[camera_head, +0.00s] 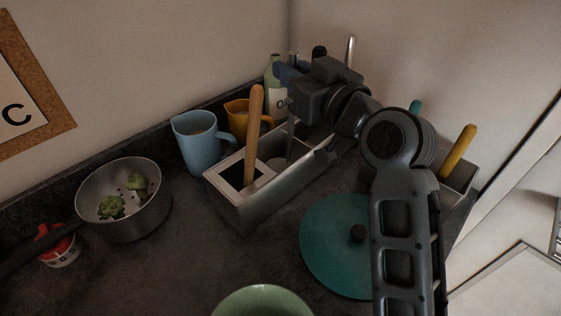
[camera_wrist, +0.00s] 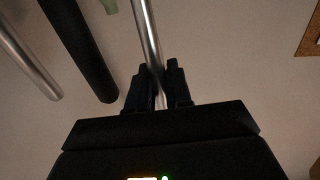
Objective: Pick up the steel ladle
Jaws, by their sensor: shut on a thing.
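My gripper (camera_head: 284,74) is over the grey utensil caddy (camera_head: 250,213) on the dark counter. In the wrist view its two fingers (camera_wrist: 157,88) are shut on a thin, shiny steel handle, which I take as the steel ladle (camera_wrist: 147,32). The handle runs up and out of that picture, slightly tilted. In the head view a steel shaft (camera_head: 291,132) stands in the caddy below my gripper. I cannot clearly make out the ladle's bowl, nor whether it touches the caddy.
A wooden handle (camera_head: 253,130) stands in the caddy's near compartment. Another steel handle (camera_wrist: 26,58) and a black handle (camera_wrist: 82,45) are left of my fingers. A blue pitcher (camera_head: 195,143), yellow mug (camera_head: 236,120) and bottle (camera_head: 272,72) stand close by. A teal lid (camera_head: 325,240) lies in front.

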